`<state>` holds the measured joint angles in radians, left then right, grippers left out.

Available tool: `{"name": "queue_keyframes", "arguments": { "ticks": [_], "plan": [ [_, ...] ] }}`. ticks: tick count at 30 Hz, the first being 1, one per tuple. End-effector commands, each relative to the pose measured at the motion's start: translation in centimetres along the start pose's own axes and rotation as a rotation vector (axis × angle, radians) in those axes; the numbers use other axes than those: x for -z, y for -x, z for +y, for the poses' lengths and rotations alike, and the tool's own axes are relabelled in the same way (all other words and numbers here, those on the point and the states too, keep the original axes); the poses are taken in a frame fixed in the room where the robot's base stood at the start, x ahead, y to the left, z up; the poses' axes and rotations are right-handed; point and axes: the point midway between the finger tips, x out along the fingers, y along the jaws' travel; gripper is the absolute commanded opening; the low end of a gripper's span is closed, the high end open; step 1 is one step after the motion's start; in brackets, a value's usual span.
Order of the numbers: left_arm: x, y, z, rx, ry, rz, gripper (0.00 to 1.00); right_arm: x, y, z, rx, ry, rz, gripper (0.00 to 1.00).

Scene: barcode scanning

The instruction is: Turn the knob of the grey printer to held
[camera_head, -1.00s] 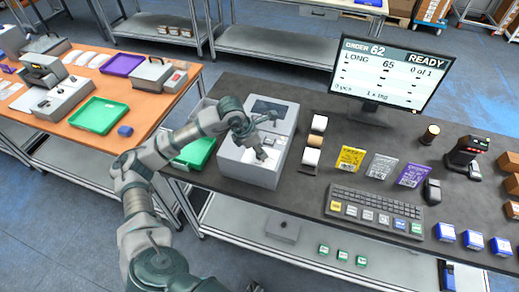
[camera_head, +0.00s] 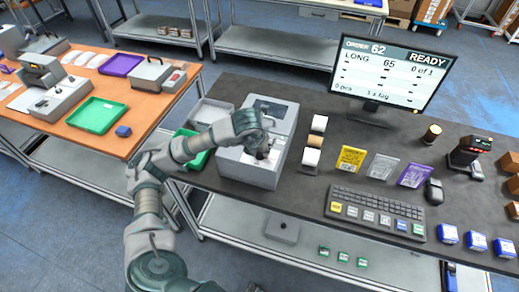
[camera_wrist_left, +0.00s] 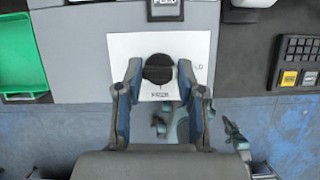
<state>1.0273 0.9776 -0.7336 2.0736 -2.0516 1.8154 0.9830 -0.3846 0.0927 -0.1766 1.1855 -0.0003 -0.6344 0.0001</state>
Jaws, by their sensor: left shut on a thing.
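The grey printer (camera_head: 249,174) stands at the left end of the dark bench. Its round black knob (camera_wrist_left: 159,69) sits on a white plate (camera_wrist_left: 200,45) in the left wrist view. Upside of the plate are not read, but a word like FREE shows below the knob and letters ending LD show to its right. Which way the knob points is not clear. Teal and dark parts of mine low in the left wrist view may be my right gripper.
A printer window marked FEED (camera_wrist_left: 165,8) lies above the plate. The keyboard (camera_head: 375,213) and monitor (camera_head: 393,75) are farther right.

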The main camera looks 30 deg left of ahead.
Motion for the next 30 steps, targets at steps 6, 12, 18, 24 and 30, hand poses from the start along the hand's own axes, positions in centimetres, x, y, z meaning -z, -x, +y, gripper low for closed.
{"name": "queue_keyframes", "arguments": {
  "ticks": [6,12,18,24,30],
  "plan": [
    [-0.35,0.2,0.05,-0.024,0.063,-0.011,0.03,-0.53,0.05,-0.07,0.001,-0.001,-0.007,0.0],
    [-0.37,0.22,0.06,-0.031,0.081,-0.012,0.03,-0.46,0.05,-0.04,0.001,-0.002,-0.007,0.0],
    [-0.38,0.24,0.08,-0.031,0.082,-0.012,0.03,-0.1,0.06,0.04,0.0,-0.002,-0.002,0.0],
    [-0.37,0.24,0.08,-0.031,0.081,-0.012,0.55,0.18,0.06,0.1,-0.001,-0.002,0.002,0.0],
    [-0.16,0.17,0.03,-0.031,0.078,-0.007,0.63,0.32,0.06,0.11,-0.001,-0.001,0.004,0.0]
  ]
}}
